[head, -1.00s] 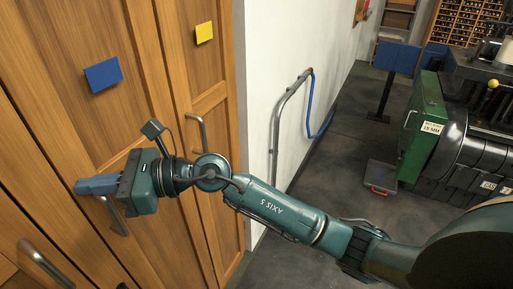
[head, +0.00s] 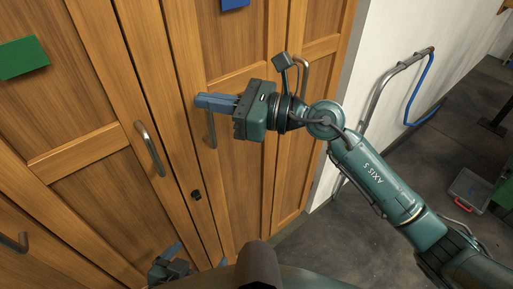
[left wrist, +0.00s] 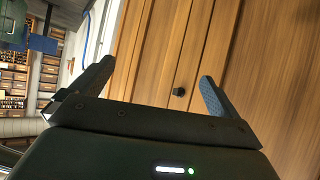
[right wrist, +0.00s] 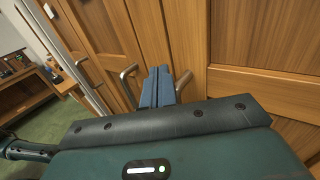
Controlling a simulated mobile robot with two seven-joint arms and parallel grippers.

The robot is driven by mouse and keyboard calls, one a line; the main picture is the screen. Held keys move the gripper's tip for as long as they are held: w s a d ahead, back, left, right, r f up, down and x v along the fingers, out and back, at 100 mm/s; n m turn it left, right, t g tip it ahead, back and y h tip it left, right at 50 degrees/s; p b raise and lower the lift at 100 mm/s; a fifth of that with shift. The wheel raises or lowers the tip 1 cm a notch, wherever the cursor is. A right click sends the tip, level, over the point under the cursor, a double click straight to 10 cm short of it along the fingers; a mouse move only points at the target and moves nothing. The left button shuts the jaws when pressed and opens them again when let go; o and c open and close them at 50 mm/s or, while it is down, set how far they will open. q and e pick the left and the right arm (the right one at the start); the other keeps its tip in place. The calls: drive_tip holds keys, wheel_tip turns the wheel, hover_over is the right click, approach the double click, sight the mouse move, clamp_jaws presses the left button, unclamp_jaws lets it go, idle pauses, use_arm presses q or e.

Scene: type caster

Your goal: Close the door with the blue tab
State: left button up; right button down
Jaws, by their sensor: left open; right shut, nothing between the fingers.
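The blue tab (head: 235,4) is cut by the top edge of the head view. It sits high on a wooden door (head: 232,55) with a vertical metal handle (head: 212,128). My right gripper (head: 199,102) is shut and empty, its fingers in front of this door by the upper end of the handle. Contact with the door cannot be told. In the right wrist view the shut fingers (right wrist: 160,72) stand between two handles. My left gripper (head: 172,256) is low in the head view, open and empty. Its spread fingers (left wrist: 155,82) face wooden doors with a small black knob (left wrist: 178,92).
A door with a green tab (head: 22,58) and its own handle (head: 150,148) is to the left. A black knob (head: 196,194) shows between the doors. A white wall, a metal rail (head: 388,85) with a blue hose and open grey floor (head: 310,240) lie to the right.

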drive_tip(key=s+d+m+t+y, duration=0.1)
drive_tip(key=s+d+m+t, duration=0.3)
drive_tip(key=m, duration=0.4)
drive_tip(key=s+d+m+t+y, duration=0.1)
drive_tip(key=s+d+m+t, duration=0.15)
drive_tip(key=d+m, duration=0.45)
drive_tip(key=d+f+m+t+h+p, duration=0.1)
drive_tip(key=d+f+m+t+h, duration=0.15)
drive_tip(key=f+m+h, duration=0.4)
drive_tip(key=d+f+m+t+h, duration=0.1)
drive_tip(key=d+f+m+h, duration=0.25)
drive_tip(key=f+m, duration=0.55)
drive_tip(key=d+f+m+t+h+p, duration=0.1)
drive_tip(key=d+f+m+h, duration=0.3)
drive_tip(key=m, duration=0.7)
drive_tip(key=s+d+f+m+g+h, duration=0.1)
drive_tip(key=s+f+m+g, duration=0.4)
drive_tip(key=s+f, duration=0.5)
drive_tip(key=shift+f+m+h+p, duration=0.3)
drive_tip(key=shift+f+m+h, duration=0.2)
drive_tip(key=shift+f+m, duration=0.35)
